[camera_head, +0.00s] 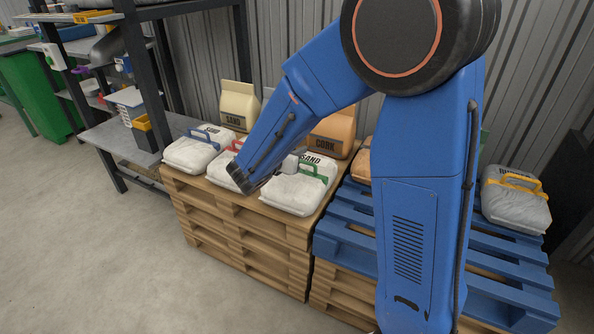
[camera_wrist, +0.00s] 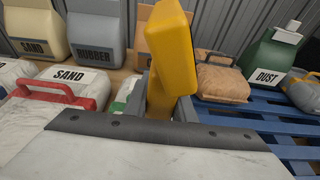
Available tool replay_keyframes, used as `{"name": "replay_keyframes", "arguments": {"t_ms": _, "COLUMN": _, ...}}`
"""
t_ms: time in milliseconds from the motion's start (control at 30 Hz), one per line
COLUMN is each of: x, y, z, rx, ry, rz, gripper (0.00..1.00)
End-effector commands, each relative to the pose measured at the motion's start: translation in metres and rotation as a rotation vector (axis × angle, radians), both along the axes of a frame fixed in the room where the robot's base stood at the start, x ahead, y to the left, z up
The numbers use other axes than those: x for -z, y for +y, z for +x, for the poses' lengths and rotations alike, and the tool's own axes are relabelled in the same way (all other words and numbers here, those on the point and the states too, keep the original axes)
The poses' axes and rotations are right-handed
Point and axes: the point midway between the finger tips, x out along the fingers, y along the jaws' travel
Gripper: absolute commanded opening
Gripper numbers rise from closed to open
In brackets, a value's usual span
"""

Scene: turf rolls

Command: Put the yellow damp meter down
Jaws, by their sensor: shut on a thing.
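The yellow damp meter (camera_wrist: 172,50) is upright and slightly tilted in the middle of the wrist view. My gripper (camera_wrist: 160,98) is shut on its lower part, with a grey finger on each side. The meter stands in front of the bags and pallets in that view; I cannot tell how high it is above them. In the head view my blue arm reaches over the bags on the wooden pallets, and the meter is not visible there.
White bags with blue (camera_head: 198,153), red (camera_wrist: 55,112) and green handles (camera_head: 300,188) lie on stacked wooden pallets (camera_head: 232,222). Upright sand (camera_head: 239,110) and cork bags (camera_head: 336,128) stand behind. A blue pallet (camera_head: 345,222) is at right. A grey shelf bench (camera_head: 110,135) stands left.

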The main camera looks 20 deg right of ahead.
Motion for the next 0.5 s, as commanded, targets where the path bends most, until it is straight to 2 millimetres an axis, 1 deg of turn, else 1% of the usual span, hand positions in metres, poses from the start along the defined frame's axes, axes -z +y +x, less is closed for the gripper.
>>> {"name": "replay_keyframes", "arguments": {"t_ms": 33, "x": 0.008, "y": 0.000, "z": 0.000, "rx": -0.001, "ry": 0.003, "rz": -0.003, "gripper": 0.00}}
{"name": "replay_keyframes", "arguments": {"t_ms": 100, "x": 0.016, "y": 0.000, "z": 0.000, "rx": 0.000, "ry": 0.003, "rz": -0.002, "gripper": 0.00}}
{"name": "replay_keyframes", "arguments": {"t_ms": 333, "x": 0.029, "y": 0.000, "z": 0.000, "rx": -0.001, "ry": 0.001, "rz": -0.001, "gripper": 0.00}}
{"name": "replay_keyframes", "arguments": {"t_ms": 500, "x": 0.051, "y": 0.000, "z": 0.000, "rx": 0.000, "ry": 0.003, "rz": -0.002, "gripper": 0.00}}
